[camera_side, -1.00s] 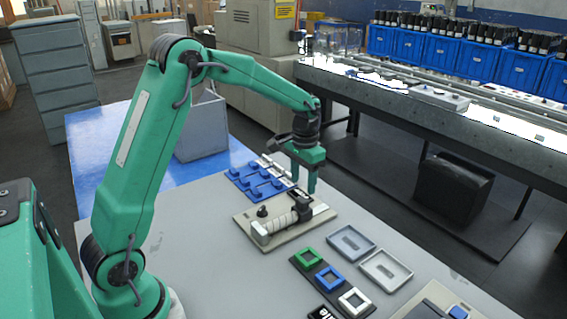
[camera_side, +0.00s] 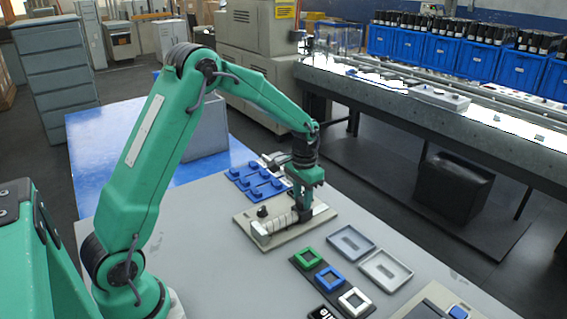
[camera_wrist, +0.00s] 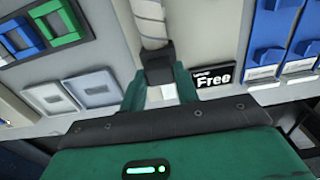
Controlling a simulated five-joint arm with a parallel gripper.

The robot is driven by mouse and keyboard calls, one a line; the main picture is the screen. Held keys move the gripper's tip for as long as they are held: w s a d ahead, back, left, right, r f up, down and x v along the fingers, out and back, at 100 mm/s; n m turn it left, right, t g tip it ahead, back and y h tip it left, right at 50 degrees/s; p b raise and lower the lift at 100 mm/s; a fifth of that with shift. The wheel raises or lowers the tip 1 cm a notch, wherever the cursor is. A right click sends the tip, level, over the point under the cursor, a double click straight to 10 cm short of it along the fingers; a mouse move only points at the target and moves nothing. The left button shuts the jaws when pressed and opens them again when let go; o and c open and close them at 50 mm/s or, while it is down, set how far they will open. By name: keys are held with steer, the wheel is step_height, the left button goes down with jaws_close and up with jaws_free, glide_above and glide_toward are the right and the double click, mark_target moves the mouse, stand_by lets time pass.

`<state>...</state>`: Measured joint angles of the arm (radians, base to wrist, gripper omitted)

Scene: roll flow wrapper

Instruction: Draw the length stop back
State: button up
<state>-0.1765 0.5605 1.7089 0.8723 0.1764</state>
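The beige plate (camera_side: 262,241) lies on the grey table and carries a light ribbed roll (camera_side: 278,226) lying across it. The length stop seems to be the dark block at the far end of that roll. It shows in the wrist view as a black block (camera_wrist: 159,68) with a pale piece just below it. My gripper (camera_side: 304,208) is low over this end of the plate, pointing down. In the wrist view its two green fingers (camera_wrist: 160,88) stand on either side of the block. Whether they press on it I cannot tell.
A blue rack (camera_side: 258,182) stands behind the plate. A dark strip with green, blue and white square frames (camera_side: 330,279) and two grey trays (camera_side: 351,242) lie in front and to the right.

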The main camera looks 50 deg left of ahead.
jaws_close()
steer(key=shift+w+r, duration=0.1)
steer(key=shift+w, duration=1.7)
steer(key=o, duration=0.6)
jaws_free()
step_height(320, 180, up, 8)
